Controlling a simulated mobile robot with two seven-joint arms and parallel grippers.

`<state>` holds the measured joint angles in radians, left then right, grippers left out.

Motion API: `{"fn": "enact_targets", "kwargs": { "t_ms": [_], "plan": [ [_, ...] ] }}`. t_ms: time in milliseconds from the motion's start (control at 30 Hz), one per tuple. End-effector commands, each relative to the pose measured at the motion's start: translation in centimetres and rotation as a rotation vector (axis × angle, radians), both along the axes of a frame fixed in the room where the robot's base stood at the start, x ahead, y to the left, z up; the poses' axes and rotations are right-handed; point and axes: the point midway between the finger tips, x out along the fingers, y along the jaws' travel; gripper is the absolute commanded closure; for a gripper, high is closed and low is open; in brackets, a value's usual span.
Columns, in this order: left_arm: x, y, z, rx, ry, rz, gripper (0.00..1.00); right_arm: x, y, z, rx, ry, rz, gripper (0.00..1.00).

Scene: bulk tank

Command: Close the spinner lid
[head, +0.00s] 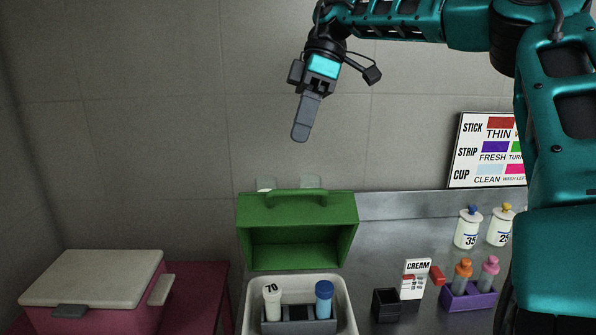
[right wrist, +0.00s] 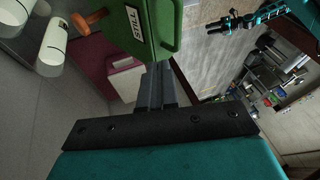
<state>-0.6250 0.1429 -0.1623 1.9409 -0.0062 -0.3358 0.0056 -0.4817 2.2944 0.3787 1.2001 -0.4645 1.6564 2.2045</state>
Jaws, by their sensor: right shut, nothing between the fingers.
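The spinner's green lid (head: 297,207) stands open in the head view, its hollow inside facing me and a handle along its top. Below and in front of it is the pale spinner body (head: 341,292), holding a white-capped tube marked 70 (head: 272,301) and a blue-capped tube (head: 323,299) in a dark holder. My right gripper (head: 301,131) is shut and empty, pointing down, well above the lid and apart from it. In the right wrist view its fingers (right wrist: 156,85) show near the green lid (right wrist: 150,28). My left gripper seems to show small at the upper right there (right wrist: 222,25), jaws unclear.
A pink box with a pale lid (head: 95,279) stands at the left. On the metal counter at the right are a small black box (head: 386,305), a cream card (head: 416,279), a purple rack with tubes (head: 467,297) and two white bottles (head: 467,230). A sign (head: 487,152) stands behind.

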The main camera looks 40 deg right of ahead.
Motion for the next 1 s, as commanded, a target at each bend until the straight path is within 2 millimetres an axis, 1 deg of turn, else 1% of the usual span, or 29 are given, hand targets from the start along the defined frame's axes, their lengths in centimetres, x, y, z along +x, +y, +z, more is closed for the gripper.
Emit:
{"fn": "enact_targets", "kwargs": {
  "t_ms": [33, 133, 300, 567, 1000],
  "plan": [
    [0.0, 0.0, -0.4, 0.0, -0.001, 0.0, 0.57, -0.1, 0.5, -1.2, 0.002, 0.002, 0.004, 1.0],
    [0.0, 0.0, -0.7, 0.0, -0.001, 0.0, 0.57, -0.2, 1.5, -3.2, 0.003, 0.002, 0.004, 1.0],
    [0.0, 0.0, -0.9, 0.0, -0.001, 0.0, 0.57, -1.4, 2.5, -4.4, 0.003, -0.002, 0.002, 1.0],
    [0.0, 0.0, -1.0, 0.0, -0.001, 0.0, 0.57, -2.4, 3.4, -5.4, 0.001, -0.001, 0.001, 1.0],
    [0.0, 0.0, -1.1, 0.0, 0.0, 0.0, 0.57, -2.5, 3.5, -5.5, 0.0, -0.002, 0.0, 1.0]
  ]
}}
